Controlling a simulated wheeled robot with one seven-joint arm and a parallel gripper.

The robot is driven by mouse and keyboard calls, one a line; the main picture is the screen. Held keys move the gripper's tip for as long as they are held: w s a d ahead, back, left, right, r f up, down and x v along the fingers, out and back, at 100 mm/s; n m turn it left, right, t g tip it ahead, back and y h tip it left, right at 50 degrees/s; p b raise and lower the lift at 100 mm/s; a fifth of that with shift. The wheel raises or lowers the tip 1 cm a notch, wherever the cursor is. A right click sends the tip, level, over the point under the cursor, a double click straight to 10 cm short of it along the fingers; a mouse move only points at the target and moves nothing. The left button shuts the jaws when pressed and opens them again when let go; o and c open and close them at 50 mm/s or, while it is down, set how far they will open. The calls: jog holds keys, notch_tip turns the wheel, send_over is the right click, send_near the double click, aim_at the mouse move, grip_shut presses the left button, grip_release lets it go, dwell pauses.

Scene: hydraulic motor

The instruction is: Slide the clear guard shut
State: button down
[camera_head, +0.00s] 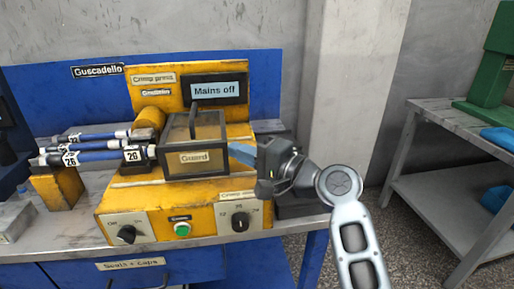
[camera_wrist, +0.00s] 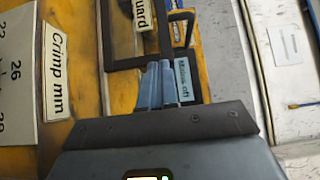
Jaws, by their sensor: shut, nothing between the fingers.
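The clear guard (camera_head: 180,135) is a dark-framed, see-through box labelled "Guard", with a handle on top. It sits on the yellow crimp press (camera_head: 120,196), in front of the "Mains off" display (camera_head: 219,91). My gripper (camera_head: 232,150) is at the right side of the guard, its blue fingers shut and empty. In the wrist view the fingers (camera_wrist: 156,84) lie beside the guard's dark frame (camera_wrist: 128,63). I cannot tell whether they touch it. The fingers hide part of the display in the wrist view.
Blue hoses with "26" tags (camera_head: 100,155) lie left of the guard, ends near the press. Knobs (camera_head: 240,222) and a green button (camera_head: 182,229) are on the press front. A grey side table (camera_head: 440,125) stands at the right, with floor between.

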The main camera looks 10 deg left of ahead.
aim_at(168, 154)
jog(key=s+a, duration=0.1)
jog(key=a, duration=0.3)
jog(key=s+a+p, duration=0.1)
jog(key=a, duration=0.3)
jog(key=s+a, duration=0.1)
jog(key=a, duration=0.3)
jog(key=shift+s+a+p, duration=0.2)
jog(key=shift+s+p, duration=0.1)
jog(key=shift+p, duration=0.05)
jog(key=shift+s+a+r, duration=0.1)
